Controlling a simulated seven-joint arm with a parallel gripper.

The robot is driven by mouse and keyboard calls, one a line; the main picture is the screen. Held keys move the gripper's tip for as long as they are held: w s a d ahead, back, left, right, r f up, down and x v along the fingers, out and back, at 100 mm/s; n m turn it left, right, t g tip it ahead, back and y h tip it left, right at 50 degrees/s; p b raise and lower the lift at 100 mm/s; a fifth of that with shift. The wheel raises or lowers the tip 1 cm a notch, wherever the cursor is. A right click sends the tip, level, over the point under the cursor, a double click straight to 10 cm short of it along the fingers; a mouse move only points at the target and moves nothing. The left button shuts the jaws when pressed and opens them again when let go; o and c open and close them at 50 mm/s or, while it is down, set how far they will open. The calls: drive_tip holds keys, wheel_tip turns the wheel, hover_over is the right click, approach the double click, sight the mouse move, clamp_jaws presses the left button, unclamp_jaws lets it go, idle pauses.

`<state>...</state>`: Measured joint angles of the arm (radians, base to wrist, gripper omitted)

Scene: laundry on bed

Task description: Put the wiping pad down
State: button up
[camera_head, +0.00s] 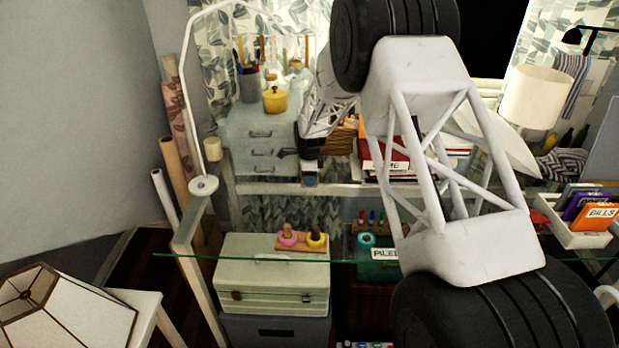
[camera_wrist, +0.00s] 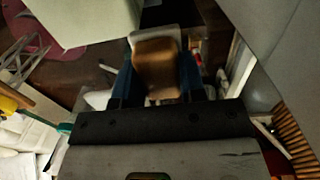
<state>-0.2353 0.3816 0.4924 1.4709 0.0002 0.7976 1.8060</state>
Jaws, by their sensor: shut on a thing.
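My gripper (camera_wrist: 157,88) is shut on the wiping pad (camera_wrist: 156,62), a small brown block with a pale edge. In the wrist view the pad sits between the two dark blue fingers and sticks out past their tips. In the head view my gripper (camera_head: 309,180) is small and dark, hanging near the front of the desk by the drawer unit. My own arm hides part of the scene there, and the pad is too small to make out clearly.
A grey drawer unit (camera_head: 262,138) carries a pen cup (camera_head: 249,86) and a yellow pot (camera_head: 275,100). A lampshade (camera_head: 65,312) stands at lower left. A bills tray (camera_head: 575,232) is at right.

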drive_tip(key=shift+f, duration=0.1)
drive_tip(key=o, duration=1)
wheel_tip(320, 180, up, 12)
drive_tip(key=shift+r, duration=0.15)
idle(0.4)
idle(0.6)
drive_tip(key=shift+r, duration=0.1)
